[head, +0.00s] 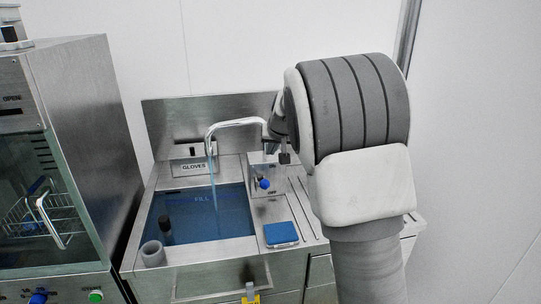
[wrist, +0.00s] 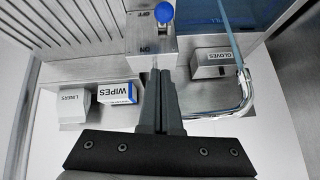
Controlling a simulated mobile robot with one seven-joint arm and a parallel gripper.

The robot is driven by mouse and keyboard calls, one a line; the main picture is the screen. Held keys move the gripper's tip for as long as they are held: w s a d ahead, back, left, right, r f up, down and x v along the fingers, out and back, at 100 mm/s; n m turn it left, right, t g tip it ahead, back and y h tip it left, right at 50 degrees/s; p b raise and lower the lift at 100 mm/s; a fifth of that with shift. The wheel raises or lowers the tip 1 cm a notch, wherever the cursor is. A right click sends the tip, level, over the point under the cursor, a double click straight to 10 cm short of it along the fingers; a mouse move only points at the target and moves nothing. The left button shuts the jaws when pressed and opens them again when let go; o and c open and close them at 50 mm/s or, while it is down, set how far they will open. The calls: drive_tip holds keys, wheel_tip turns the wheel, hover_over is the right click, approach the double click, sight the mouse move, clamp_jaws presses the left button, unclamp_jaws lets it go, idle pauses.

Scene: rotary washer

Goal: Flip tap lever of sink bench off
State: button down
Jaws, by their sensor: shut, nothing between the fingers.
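The tap lever is a short stem with a blue ball knob (head: 264,184) on the front of a steel block (head: 259,165), right of the sink. The blue knob also shows at the top of the wrist view (wrist: 167,11), beside small lettering. A curved chrome faucet (head: 233,122) pours a stream of water (head: 212,180) into the blue-filled basin (head: 200,218). My gripper (head: 284,158) is above and right of the knob, apart from it. In the wrist view its fingers (wrist: 158,72) are together and empty, pointing toward the block. My arm hides part of the bench's right side.
A blue pad (head: 281,233), a grey cup (head: 153,253) and a black-topped vial (head: 165,228) sit around the basin. A glass-fronted machine (head: 40,200) stands left. GLOVES (wrist: 213,62), WIPES (wrist: 118,93) and LINERS (wrist: 74,104) boxes stand along the back.

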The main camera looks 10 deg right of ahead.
sight(264, 185)
drive_tip(key=w+f, duration=0.1)
drive_tip(key=f, duration=0.1)
drive_tip(key=w+f, duration=0.1)
drive_tip(key=f, duration=0.2)
drive_tip(key=w+f, duration=0.1)
drive_tip(key=f, duration=0.2)
drive_tip(key=shift+w+a+f, duration=0.2)
drive_tip(key=shift+a+f, duration=0.05)
drive_tip(key=shift+a, duration=0.15)
drive_tip(key=shift+s+a+f, duration=0.1)
drive_tip(key=shift+s+f, duration=0.2)
drive_tip(key=shift+f, duration=0.1)
drive_tip(key=shift+f+b, duration=0.25)
drive_tip(key=shift+b, duration=0.55)
drive_tip(key=shift+f+t+b, duration=0.1)
drive_tip(key=shift+t+b, duration=0.2)
drive_tip(key=shift+b, duration=0.05)
drive_tip(key=shift+s, duration=0.2)
